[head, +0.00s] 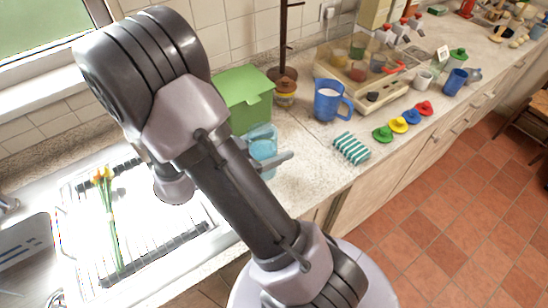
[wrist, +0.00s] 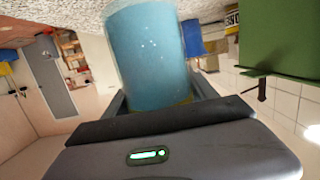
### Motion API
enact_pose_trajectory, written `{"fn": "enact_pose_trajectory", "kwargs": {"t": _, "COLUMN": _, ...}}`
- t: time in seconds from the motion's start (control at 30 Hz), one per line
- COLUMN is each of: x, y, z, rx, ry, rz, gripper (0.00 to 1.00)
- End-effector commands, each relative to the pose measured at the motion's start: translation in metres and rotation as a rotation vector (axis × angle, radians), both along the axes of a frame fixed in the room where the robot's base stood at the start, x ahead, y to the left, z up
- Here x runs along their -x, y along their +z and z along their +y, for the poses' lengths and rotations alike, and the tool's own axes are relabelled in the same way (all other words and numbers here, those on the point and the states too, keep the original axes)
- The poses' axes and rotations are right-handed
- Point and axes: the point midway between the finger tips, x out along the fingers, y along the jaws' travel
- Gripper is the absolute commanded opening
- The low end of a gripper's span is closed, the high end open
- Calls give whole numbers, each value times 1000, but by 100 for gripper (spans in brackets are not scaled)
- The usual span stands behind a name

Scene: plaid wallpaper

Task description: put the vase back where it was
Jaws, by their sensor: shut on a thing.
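The vase (head: 262,146) is a light blue, see-through cylinder beside the green box, over the worktop at the near side of the box. My gripper (head: 268,163) is shut on it, with one finger showing on its near side and my arm hiding part of the rest. In the wrist view the vase (wrist: 150,55) fills the space between the two fingers, and the picture is upside down. I cannot tell whether its base touches the worktop. Yellow flowers with long green stems (head: 112,222) lie on the draining rack to the left.
The green box (head: 243,100) stands close behind the vase; it also shows in the wrist view (wrist: 285,40). A blue mug (head: 328,101), a striped sponge (head: 351,148) and a wooden stand (head: 284,75) are to the right. Bare worktop (head: 305,150) lies between vase and sponge.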

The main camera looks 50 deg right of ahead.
Motion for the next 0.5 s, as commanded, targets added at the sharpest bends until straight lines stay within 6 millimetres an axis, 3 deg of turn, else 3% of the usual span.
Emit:
{"fn": "enact_pose_trajectory", "kwargs": {"t": 0.1, "x": -2, "y": -6, "z": -6, "rx": 1, "ry": 1, "rz": 0, "gripper": 10}}
{"fn": "enact_pose_trajectory", "kwargs": {"t": 0.3, "x": -1, "y": -38, "z": -5, "rx": 2, "ry": 1, "rz": 1, "gripper": 10}}
{"fn": "enact_pose_trajectory", "kwargs": {"t": 0.5, "x": -1, "y": -34, "z": -5, "rx": 1, "ry": 1, "rz": 0, "gripper": 10}}
